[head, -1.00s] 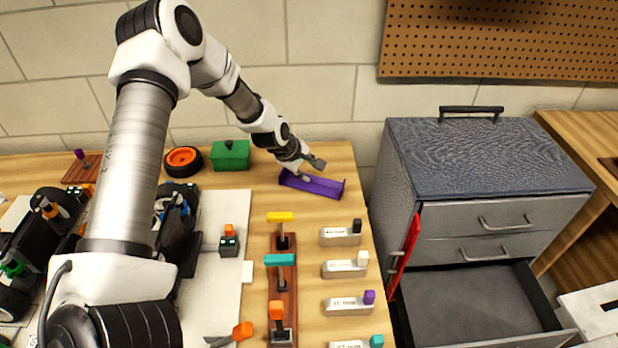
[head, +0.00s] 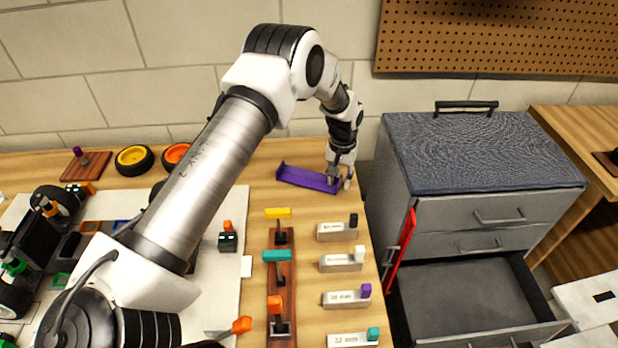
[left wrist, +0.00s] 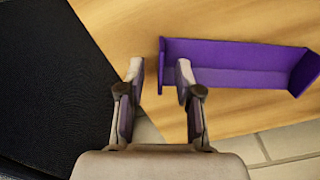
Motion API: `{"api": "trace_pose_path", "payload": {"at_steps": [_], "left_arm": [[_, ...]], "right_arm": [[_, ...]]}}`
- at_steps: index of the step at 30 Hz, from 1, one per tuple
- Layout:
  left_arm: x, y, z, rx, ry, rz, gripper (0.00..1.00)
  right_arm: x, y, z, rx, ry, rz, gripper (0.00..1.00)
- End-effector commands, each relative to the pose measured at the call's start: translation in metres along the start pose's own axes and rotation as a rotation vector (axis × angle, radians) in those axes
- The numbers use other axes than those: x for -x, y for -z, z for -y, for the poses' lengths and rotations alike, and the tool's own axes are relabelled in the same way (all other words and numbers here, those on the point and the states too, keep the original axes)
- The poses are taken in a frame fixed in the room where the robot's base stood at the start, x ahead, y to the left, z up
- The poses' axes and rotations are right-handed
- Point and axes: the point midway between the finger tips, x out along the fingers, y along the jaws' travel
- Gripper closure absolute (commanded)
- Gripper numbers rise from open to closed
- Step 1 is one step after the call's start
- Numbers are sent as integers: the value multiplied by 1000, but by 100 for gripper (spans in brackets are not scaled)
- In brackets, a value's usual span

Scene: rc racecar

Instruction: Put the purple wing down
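The purple wing (head: 305,178) lies on the wooden table near its back right corner, a long shallow piece with raised end plates. It also shows in the left wrist view (left wrist: 230,55), flat on the wood. My left gripper (head: 341,182) is at the wing's right end in the head view. In the left wrist view its fingers (left wrist: 160,72) are spread, and the wing's near end plate appears between the fingertips, with a gap to the left finger. Whether the right finger touches the wing I cannot tell. My right gripper is not in view.
A grey cabinet (head: 480,160) with an open lower drawer (head: 470,300) stands right of the table. A red piece (head: 402,250) leans on its side. Labelled grey blocks (head: 345,298) and a tool rack (head: 281,325) stand in front of the wing. Wheels (head: 134,160) are at the back left.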

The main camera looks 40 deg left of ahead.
Motion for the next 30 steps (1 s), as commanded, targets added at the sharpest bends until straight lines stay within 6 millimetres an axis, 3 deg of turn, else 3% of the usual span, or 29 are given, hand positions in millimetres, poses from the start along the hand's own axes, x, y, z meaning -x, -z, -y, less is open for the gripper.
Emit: {"api": "trace_pose_path", "payload": {"at_steps": [5, 7, 8, 21, 26, 30], "left_arm": [[0, 0, 0, 1, 0, -1, 69], [0, 0, 0, 1, 0, -1, 94], [0, 0, 0, 1, 0, -1, 100], [5, 1, 0, 1, -1, -2, 100], [34, 1, 0, 1, -2, -5, 100], [69, 2, 0, 2, -2, -6, 100]], "right_arm": [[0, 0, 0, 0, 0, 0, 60], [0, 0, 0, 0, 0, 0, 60], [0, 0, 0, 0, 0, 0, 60], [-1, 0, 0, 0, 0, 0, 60], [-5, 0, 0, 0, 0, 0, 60], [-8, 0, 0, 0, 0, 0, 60]]}}
